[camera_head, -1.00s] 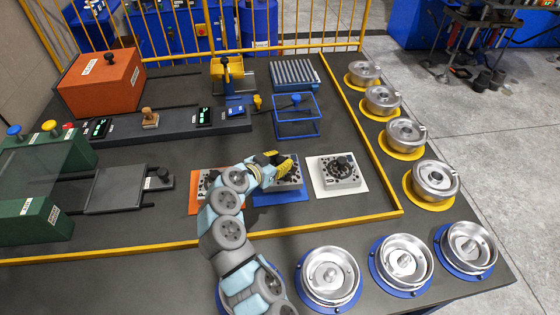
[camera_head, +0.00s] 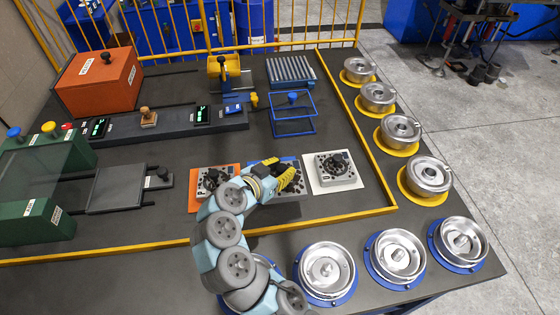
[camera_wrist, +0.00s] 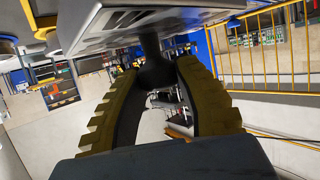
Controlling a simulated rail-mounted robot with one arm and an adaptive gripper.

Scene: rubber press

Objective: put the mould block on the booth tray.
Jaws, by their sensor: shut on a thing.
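Three grey metal blocks with dark knobs stand in a row: one on an orange mat (camera_head: 230,205), one at a blue mat (camera_head: 288,160), one on a white mat (camera_head: 354,184). My gripper (camera_head: 287,178), with yellow ribbed fingers, is at the middle block (camera_head: 293,193) and partly covers it. In the wrist view, my gripper (camera_wrist: 165,82) is shut around the black knob (camera_wrist: 155,68) of this grey block (camera_wrist: 125,28). I cannot tell how far the block is off its mat. A flat grey tray (camera_head: 118,188) with a knob extends from the green booth (camera_head: 45,218).
A yellow rail (camera_head: 355,215) runs along the front and right of the work area. A blue wire frame (camera_head: 292,118) stands behind the blocks. Round metal pots (camera_head: 326,270) line the front and right edges. An orange box (camera_head: 100,82) stands at the back left.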

